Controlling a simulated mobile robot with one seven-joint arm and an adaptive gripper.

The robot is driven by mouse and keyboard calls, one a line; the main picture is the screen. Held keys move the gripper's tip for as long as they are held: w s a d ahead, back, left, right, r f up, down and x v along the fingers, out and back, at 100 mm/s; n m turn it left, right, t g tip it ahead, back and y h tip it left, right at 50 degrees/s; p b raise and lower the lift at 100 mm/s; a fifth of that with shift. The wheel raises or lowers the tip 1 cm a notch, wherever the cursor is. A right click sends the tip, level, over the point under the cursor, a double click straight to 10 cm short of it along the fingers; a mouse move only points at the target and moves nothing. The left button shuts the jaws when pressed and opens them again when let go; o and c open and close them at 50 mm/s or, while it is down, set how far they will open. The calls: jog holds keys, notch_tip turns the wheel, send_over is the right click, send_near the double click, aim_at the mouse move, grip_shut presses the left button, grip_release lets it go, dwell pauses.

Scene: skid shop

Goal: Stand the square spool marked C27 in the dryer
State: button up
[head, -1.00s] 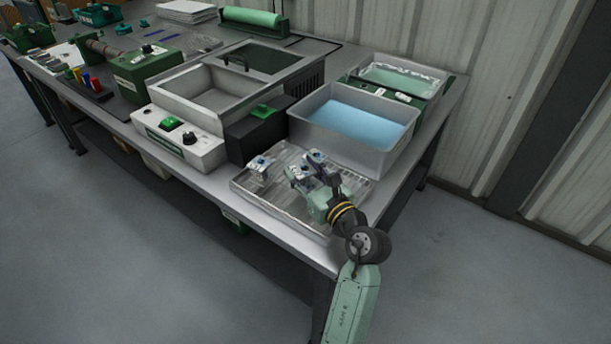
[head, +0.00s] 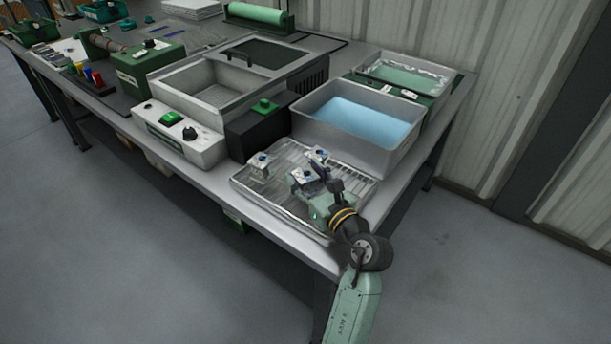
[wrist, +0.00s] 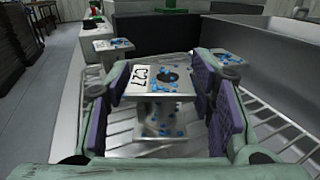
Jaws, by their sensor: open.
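The square spool marked C27 (wrist: 162,84) stands upright on a wire drip rack, with blue bits on its top and lower plate; it shows small in the head view (head: 303,178). My gripper (wrist: 160,100) is open, with one purple-padded finger on each side of the spool. I cannot tell whether either pad touches it. In the head view my gripper (head: 318,192) hides part of the spool. The dryer may be the grey unit with an open basin (head: 222,90) and green button; I cannot read its label.
Two other square spools stand on the rack (head: 245,190), one at the left (wrist: 113,46) and one behind right (wrist: 228,60). A grey tub of blue liquid (head: 392,140) stands behind the rack. A black box (head: 258,132) with a green knob stands at its left.

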jog(key=b+v, duration=0.3)
jog(key=v, duration=0.9)
